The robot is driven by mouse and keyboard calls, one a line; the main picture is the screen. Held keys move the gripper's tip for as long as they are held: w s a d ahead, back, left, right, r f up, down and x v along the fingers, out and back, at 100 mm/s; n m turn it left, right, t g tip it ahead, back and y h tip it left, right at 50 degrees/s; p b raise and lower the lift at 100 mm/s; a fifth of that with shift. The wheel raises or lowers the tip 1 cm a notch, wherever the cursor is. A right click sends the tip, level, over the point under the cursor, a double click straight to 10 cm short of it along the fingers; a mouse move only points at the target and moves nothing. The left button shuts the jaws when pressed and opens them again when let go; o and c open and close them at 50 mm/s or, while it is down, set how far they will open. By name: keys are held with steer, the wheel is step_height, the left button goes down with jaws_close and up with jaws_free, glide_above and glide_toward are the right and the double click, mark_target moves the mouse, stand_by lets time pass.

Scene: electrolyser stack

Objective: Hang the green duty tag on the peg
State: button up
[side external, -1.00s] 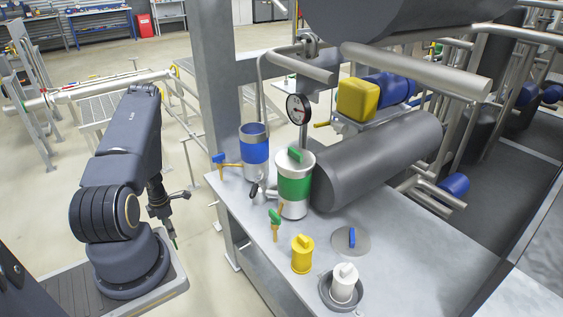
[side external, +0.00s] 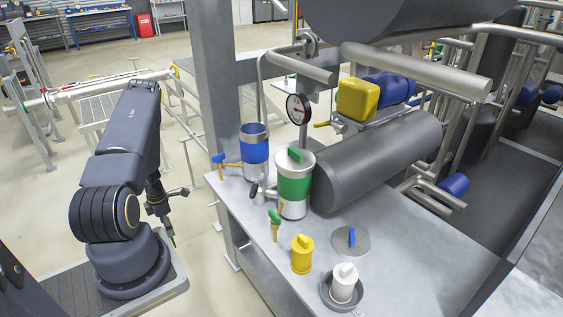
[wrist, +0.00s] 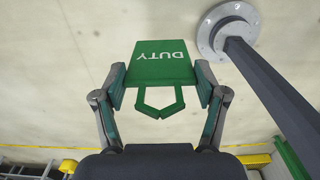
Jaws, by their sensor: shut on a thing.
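The green duty tag (wrist: 160,65), with white DUTY lettering upside down, is held between the two fingers of my gripper (wrist: 160,85) in the wrist view. The fingers press on its left and right sides. Its pointed green loop faces my palm. In the side external view my gripper (side external: 170,236) hangs low beside the bench, pointing down, with a small bit of green at its end. I cannot pick out the peg for certain in either view.
A dark grey post (wrist: 275,90) on a round floor flange (wrist: 228,30) stands close right of the tag in the wrist view. The bench (side external: 400,245) holds a green-banded canister (side external: 294,188), a blue-banded canister (side external: 254,150), a yellow container (side external: 302,255) and a white one (side external: 344,285).

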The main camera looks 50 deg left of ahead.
steer(key=shift+s, duration=1.75)
steer(key=shift+s, duration=1.75)
